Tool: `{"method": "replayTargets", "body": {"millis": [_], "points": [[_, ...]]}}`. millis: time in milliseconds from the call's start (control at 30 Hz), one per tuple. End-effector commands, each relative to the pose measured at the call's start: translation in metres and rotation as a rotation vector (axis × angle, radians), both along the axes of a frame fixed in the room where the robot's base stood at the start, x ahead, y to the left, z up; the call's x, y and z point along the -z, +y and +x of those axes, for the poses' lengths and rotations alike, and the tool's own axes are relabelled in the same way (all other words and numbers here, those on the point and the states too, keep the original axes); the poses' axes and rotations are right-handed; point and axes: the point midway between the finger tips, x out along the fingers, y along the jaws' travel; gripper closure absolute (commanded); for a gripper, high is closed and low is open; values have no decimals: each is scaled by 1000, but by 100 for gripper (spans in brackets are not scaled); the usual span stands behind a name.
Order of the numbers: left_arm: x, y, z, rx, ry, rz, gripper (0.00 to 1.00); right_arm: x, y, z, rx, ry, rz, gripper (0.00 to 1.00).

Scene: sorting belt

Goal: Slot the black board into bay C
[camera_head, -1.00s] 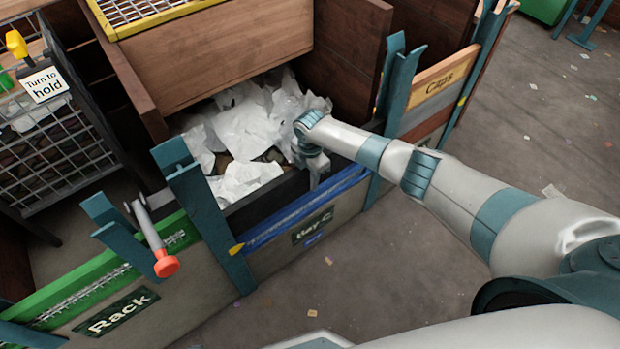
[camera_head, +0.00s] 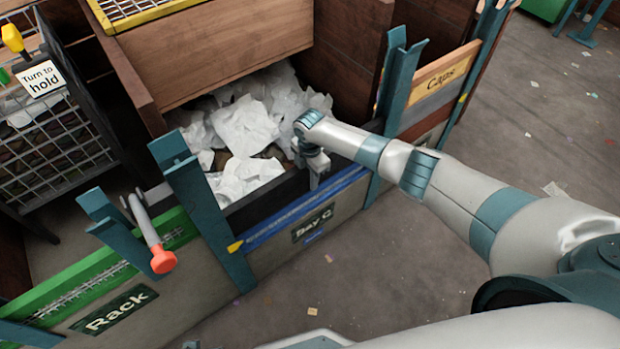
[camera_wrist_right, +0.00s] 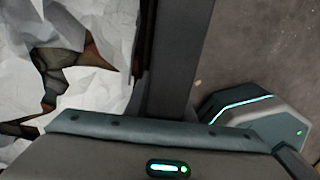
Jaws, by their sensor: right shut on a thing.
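The black board (camera_head: 262,203) stands as a dark strip along the front of bay C, just behind the blue-edged front panel (camera_head: 300,219) labelled "Bay C". My right gripper (camera_head: 318,180) is over the board's right part, pointing down, and is shut on its top edge. In the right wrist view the board (camera_wrist_right: 178,70) runs away from the gripper as a long dark strip, with white paper on its left and floor on its right. The fingertips are hidden there. How deep the board sits in its slots cannot be told. My left gripper is not in view.
Crumpled white paper (camera_head: 245,130) fills bay C behind the board. Teal posts (camera_head: 205,205) flank the bay. The "Rack" panel (camera_head: 110,300) with a red-tipped lever (camera_head: 150,240) is at left; the "Caps" panel (camera_head: 440,85) is at right.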

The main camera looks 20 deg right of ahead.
Motion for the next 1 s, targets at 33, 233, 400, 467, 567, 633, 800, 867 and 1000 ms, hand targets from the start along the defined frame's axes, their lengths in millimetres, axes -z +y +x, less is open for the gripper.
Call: {"method": "replayTargets", "body": {"millis": [33,233,400,467,567,633,800,867,1000], "points": [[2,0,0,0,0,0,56,1,1,2,0,-2,2,100],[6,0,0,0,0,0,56,6,1,2,0,-3,1,100],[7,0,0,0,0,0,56,8,1,2,0,-4,1,66],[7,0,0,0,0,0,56,8,1,1,0,-3,1,56],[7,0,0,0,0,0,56,9,0,1,0,-2,1,56],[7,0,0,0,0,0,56,9,0,1,0,-2,1,56],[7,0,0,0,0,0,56,11,0,-1,0,2,-1,56],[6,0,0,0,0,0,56,11,0,-1,0,1,0,56],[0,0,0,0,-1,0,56,10,0,0,0,1,0,56]]}}
